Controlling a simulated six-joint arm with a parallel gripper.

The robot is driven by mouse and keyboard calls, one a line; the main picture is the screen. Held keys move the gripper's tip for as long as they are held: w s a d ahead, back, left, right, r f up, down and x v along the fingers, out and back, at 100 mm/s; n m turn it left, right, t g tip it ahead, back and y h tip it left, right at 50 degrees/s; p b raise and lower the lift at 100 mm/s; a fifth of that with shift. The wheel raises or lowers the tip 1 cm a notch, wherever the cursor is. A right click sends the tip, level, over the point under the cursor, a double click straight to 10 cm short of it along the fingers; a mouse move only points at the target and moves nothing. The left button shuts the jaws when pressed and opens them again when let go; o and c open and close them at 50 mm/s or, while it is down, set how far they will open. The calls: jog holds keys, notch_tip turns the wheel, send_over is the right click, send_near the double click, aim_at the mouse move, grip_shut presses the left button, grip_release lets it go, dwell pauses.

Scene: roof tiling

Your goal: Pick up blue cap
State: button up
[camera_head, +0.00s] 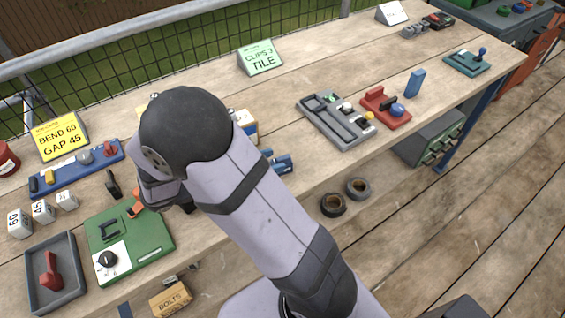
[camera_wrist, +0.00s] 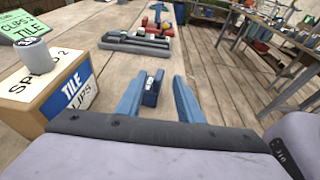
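A small dark blue piece (camera_wrist: 152,90) with a pale mark on top stands on the table between my fingertips in the wrist view; I cannot tell for certain that it is the blue cap. My gripper (camera_wrist: 160,92) is open, with one light blue finger on each side of this piece and a visible gap on the right. In the head view, my arm hides most of the gripper, and blue parts (camera_head: 281,164) show just past it. Another blue upright piece (camera_head: 415,83) stands farther right, beside a red fixture (camera_head: 385,108) with a blue ball (camera_head: 397,110).
A TILE CLIPS box (camera_wrist: 65,90) with a grey cylinder (camera_wrist: 31,55) on top stands close left of my gripper. A grey tray (camera_head: 336,121) lies beyond. The table's front edge is close on the right. A green fixture (camera_head: 150,235) and grey tray (camera_head: 72,290) lie at left.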

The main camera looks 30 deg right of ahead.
aim_at(281, 158)
jog(key=shift+p+x, duration=0.4)
jog(key=shift+x, duration=2.2)
jog(key=shift+a, duration=0.1)
grip_shut()
